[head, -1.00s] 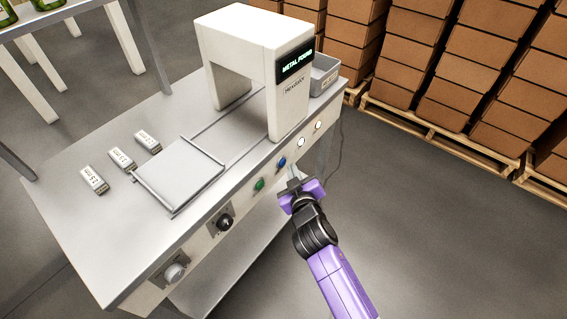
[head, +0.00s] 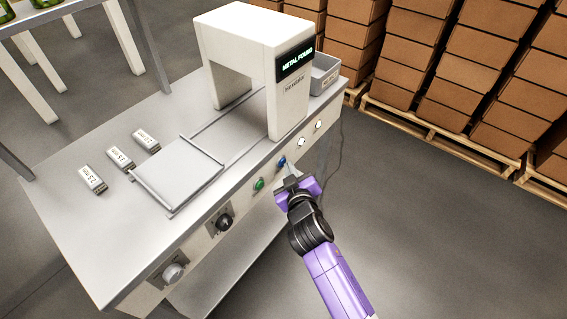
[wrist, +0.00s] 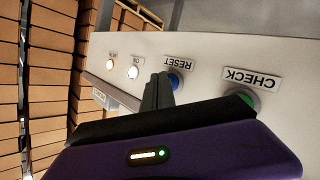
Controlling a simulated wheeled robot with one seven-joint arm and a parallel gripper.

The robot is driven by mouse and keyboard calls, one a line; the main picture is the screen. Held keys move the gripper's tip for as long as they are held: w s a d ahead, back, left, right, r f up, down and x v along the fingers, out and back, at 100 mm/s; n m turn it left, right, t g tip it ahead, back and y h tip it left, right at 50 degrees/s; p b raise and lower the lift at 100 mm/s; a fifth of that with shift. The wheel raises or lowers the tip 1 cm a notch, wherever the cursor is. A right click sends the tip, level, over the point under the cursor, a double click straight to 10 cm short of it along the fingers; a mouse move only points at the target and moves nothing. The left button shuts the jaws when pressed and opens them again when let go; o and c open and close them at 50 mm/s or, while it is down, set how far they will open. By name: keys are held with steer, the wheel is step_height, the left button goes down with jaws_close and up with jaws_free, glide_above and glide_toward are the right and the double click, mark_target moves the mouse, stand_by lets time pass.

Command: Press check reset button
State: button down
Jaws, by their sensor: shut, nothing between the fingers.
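The blue button under the RESET label (wrist: 176,81) is on the front panel of the metal detector bench; it also shows in the head view (head: 281,162). The green button under the CHECK label (wrist: 245,99) is beside it, and left of it in the head view (head: 259,184). My gripper (wrist: 158,92) is shut and empty. Its fingertips are at the blue button and partly cover it in the wrist view. I cannot tell whether they touch it. In the head view my gripper (head: 291,172) is just in front of the panel.
The white detector arch (head: 245,60) has a display (head: 296,66) reading METAL FOUND. Two lit lamps, white (head: 301,142) and amber (head: 318,125), sit right of the buttons. Boxes on pallets (head: 420,80) stand behind; the floor at right is clear.

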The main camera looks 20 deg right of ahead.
steer(key=shift+w+a, duration=0.15)
steer(key=shift+w, duration=0.05)
steer(key=shift+s, duration=0.1)
stand_by(0.4)
steer(key=shift+s+d, duration=0.5)
steer(key=shift+s, duration=0.1)
steer(key=shift+p, duration=0.3)
steer(key=shift+s+d+p, duration=0.6)
steer(key=shift+s+d, duration=0.15)
steer(key=shift+s, duration=0.3)
steer(key=shift+s+d+p, duration=0.6)
steer(key=shift+s+d, duration=0.15)
steer(key=shift+s, duration=0.25)
